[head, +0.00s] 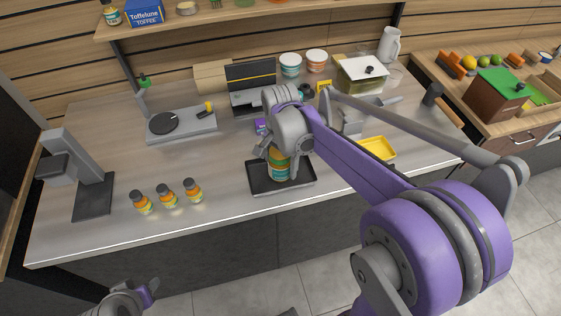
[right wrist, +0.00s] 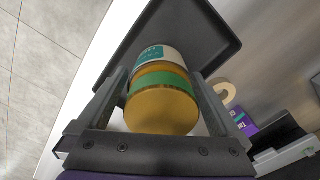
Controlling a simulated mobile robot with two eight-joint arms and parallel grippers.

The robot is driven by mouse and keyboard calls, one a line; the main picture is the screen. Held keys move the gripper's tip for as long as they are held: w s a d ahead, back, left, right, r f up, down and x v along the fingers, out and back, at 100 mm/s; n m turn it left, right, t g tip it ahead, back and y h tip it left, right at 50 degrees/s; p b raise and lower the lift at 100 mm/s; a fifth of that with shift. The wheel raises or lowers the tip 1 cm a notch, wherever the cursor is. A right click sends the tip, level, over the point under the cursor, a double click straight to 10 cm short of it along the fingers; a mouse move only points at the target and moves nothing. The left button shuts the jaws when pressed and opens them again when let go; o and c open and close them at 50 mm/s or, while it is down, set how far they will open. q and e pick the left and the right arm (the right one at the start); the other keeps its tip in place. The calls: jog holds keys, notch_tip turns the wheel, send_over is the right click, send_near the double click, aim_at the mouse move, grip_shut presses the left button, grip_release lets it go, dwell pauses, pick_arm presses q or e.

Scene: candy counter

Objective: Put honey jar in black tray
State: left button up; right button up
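The honey jar (head: 279,167), amber-yellow with a green band and a white-and-teal label, is upright at the black tray (head: 262,187) in the head view. My right gripper (head: 280,160) is around it from above, a finger on each side. In the right wrist view the jar (right wrist: 162,100) sits between both fingers, which appear to press on its sides, with the tray (right wrist: 215,25) beyond it. Whether its base touches the tray floor is hidden. My left gripper (head: 148,292) is at the bottom left edge, away from the counter; its opening is unclear.
A grey device (head: 85,180) stands at the far left. The counter front around the black tray is clear.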

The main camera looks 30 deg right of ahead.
notch_tip(320, 180, up, 12)
jog(key=shift+f+p, duration=0.1)
jog(key=shift+p, duration=0.4)
jog(key=shift+s+a, duration=0.1)
jog(key=shift+s, duration=0.05)
jog(key=s+a+f+n+t, duration=0.3)
jog(key=s+f+n, duration=0.2)
jog(key=s+n, duration=0.2)
jog(key=s+a+f+n+t, duration=0.2)
jog(key=s+a+f+n, duration=0.1)
jog(key=s+f+n, duration=0.3)
jog(key=shift+s+a+n+t, duration=0.3)
jog(key=shift+s+n+t, duration=0.1)
jog(key=shift+n, duration=0.1)
